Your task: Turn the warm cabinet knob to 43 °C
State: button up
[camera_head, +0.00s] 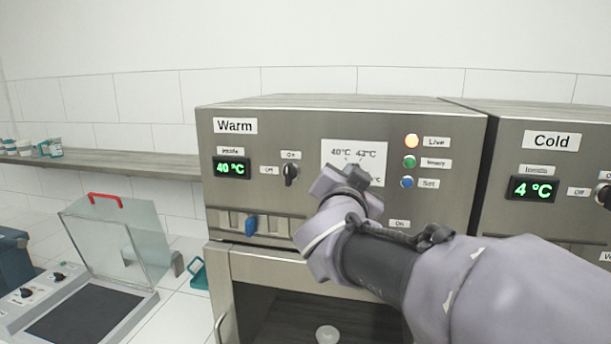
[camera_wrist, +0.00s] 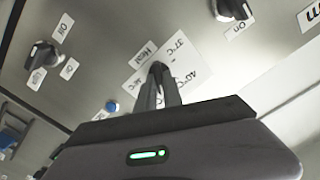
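The warm cabinet (camera_head: 460,150) has a green inside display (camera_head: 230,168) reading 40 °C. Its temperature knob stands on a white dial plate (camera_head: 335,170) with 40 °C and 43 °C marks along the top; a lower mark is partly covered. My gripper (camera_head: 345,183) is in front of the plate and hides the knob in the head view. In the wrist view my gripper (camera_wrist: 158,82) has its two fingers close together at the dark knob (camera_wrist: 157,67), and they look closed on it. The plate (camera_wrist: 192,68) shows behind. The knob's exact pointing is hard to read.
Orange, green and blue lamps (camera_head: 407,182) sit right of the plate. An on/off knob (camera_head: 290,174) and a blue slider (camera_head: 251,226) are to its left. The cold cabinet (camera_head: 550,165) adjoins at right. A clear-lidded device (camera_head: 110,250) stands at left.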

jog(key=o, duration=0.4)
jog(key=shift+o, duration=0.2)
jog(key=p+v, duration=0.1)
jog(key=v, duration=1.6)
jog(key=shift+s+p, duration=0.2)
jog(key=shift+p, duration=0.2)
